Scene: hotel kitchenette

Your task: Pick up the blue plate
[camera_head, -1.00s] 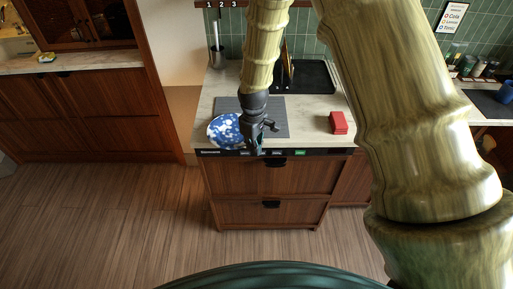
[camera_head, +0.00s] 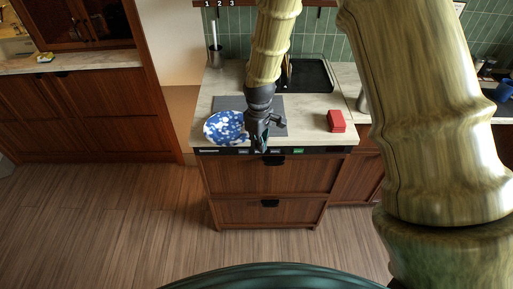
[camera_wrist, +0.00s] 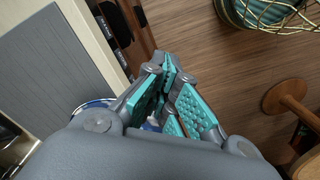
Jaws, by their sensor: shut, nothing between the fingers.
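The blue plate (camera_head: 225,127), blue with white blotches, lies on the counter near its front left edge, partly over a grey mat (camera_head: 236,103). My gripper (camera_head: 262,146) is just right of the plate, pointing down at the counter's front edge. It is shut and empty, and a small gap seems to separate it from the plate. In the wrist view my gripper's teal-padded fingers (camera_wrist: 168,70) meet at the tips, over the floor beyond the counter edge. Only slivers of the plate's rim (camera_wrist: 97,103) show there, the rest hidden behind the gripper body.
A red box (camera_head: 336,121) stands on the counter to the right. A black tray (camera_head: 310,73) and a utensil holder (camera_head: 214,56) are at the back. Wooden drawers (camera_head: 268,180) are below. The floor in front is clear.

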